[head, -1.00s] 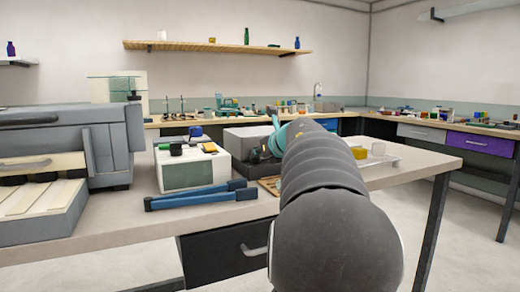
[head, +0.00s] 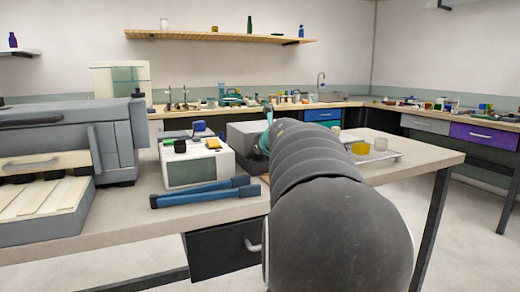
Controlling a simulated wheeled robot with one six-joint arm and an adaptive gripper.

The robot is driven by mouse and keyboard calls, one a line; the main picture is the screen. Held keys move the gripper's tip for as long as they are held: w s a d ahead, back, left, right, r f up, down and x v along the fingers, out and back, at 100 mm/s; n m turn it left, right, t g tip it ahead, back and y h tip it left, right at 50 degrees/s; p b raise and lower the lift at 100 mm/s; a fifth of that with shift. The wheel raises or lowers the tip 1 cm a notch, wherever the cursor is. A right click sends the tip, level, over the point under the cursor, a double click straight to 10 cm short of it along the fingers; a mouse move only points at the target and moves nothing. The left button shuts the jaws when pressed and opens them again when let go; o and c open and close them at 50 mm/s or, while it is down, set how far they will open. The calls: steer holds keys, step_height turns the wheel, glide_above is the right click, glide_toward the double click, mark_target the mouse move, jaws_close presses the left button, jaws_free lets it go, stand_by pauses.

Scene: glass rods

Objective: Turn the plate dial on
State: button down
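I cannot make out a dial marked as the plate dial. A white boxy device (head: 200,168) with a greenish front panel stands on the near bench. Small dark round pieces (head: 180,146) are on its top, but I cannot tell whether one is a dial. A grey box (head: 242,137) stands behind it to the right, partly hidden by my arm. My arm reaches forward over the bench and hides my gripper. Only a teal sliver shows at the arm's far end, beside the grey box; whether they touch is unclear.
Blue-handled bars (head: 205,192) lie along the front of the near bench (head: 120,225). A large grey machine (head: 70,140) fills the left. A rack (head: 378,156) with a yellow block (head: 362,148) is right of my arm. Back benches hold many small items.

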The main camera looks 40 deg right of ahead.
steer(key=c, duration=1.2)
jaws_free()
steer(key=v, duration=1.2)
